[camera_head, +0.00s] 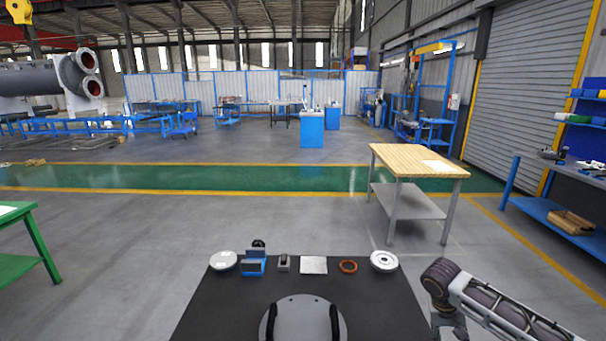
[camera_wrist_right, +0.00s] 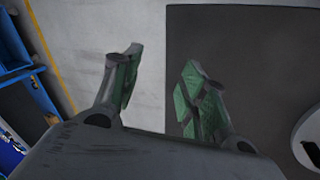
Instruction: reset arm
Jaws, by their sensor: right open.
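My right gripper (camera_head: 448,325) comes in at the lower right of the head view, beside the right edge of the black table (camera_head: 395,310). In the right wrist view my right gripper (camera_wrist_right: 163,82) has its two green-padded fingers apart, with nothing between them. The floor and the table's edge show beyond the fingers. A white flanged disc (camera_head: 384,261) lies at the table's far right, and another pale disc (camera_head: 223,261) lies at the far left. My left gripper is not in view.
A blue block-like part (camera_head: 254,263), a small grey part (camera_head: 284,263), a pale square plate (camera_head: 313,265) and an orange ring (camera_head: 348,267) line the table's far edge. A grey round thing (camera_head: 302,315) is at the near edge. A wooden-topped bench (camera_head: 410,158) stands beyond.

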